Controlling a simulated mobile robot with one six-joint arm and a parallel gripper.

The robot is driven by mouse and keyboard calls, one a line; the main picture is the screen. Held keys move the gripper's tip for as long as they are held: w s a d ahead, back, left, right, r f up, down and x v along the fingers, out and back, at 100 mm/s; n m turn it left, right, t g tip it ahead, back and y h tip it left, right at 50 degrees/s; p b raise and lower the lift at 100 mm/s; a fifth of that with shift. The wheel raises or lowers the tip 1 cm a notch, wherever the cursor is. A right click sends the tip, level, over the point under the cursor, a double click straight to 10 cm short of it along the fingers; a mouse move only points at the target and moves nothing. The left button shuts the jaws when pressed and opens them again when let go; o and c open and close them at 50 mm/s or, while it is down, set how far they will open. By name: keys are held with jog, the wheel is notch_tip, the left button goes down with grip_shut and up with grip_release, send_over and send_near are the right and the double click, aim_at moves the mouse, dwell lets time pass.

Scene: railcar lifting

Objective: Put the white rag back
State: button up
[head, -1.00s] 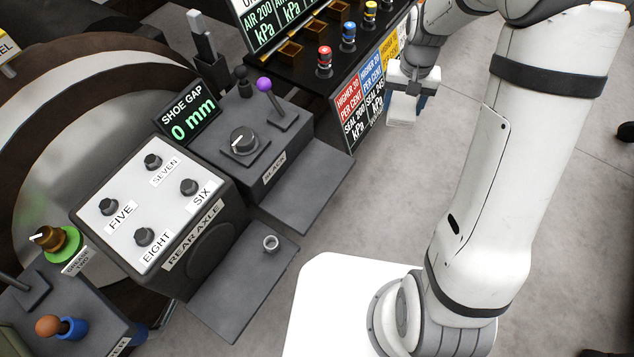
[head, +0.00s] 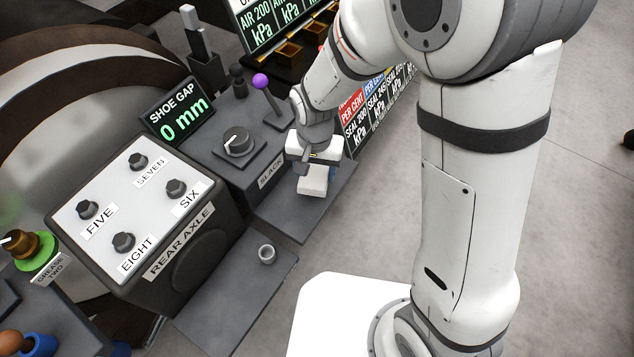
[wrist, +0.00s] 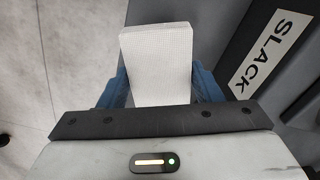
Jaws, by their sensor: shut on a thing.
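The white rag (wrist: 158,62) is a pale, finely checked block. My gripper (wrist: 160,88) is shut on it, with a blue finger at each side in the wrist view. In the head view my gripper (head: 314,172) holds the rag (head: 312,187) over the grey shelf (head: 290,222) in front of the SLACK box (head: 228,140). The SLACK label (wrist: 270,52) lies to the right of the rag in the wrist view. I cannot tell whether the rag touches the shelf.
The purple-knobbed lever (head: 261,82) and black dial (head: 237,142) stand close behind my gripper. The REAR AXLE box (head: 140,215) is at left, its shelf (head: 225,290) holding a small grey ring (head: 267,254). Open floor (head: 390,200) lies to the right.

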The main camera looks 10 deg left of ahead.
aim_at(315, 180)
jog(key=shift+f+b, duration=0.55)
jog(key=shift+f, duration=1.5)
jog(key=shift+f, duration=0.1)
jog(key=o, duration=0.9)
jog(key=shift+f, duration=0.1)
notch_tip(315, 180, up, 12)
jog(key=p, duration=0.3)
jog(key=shift+r, duration=0.2)
jog(key=shift+t, duration=0.7)
jog(key=s+d+r, duration=0.2)
jog(key=d+r, duration=0.1)
jog(key=d, duration=0.5)
jog(key=s+d+r, duration=0.3)
jog(key=d, duration=0.5)
jog(key=s+d+r, duration=0.2)
jog(key=d+r, duration=0.1)
jog(key=d, duration=0.4)
jog(key=shift+s+d+r, duration=0.25)
jog(key=shift+d, duration=0.15)
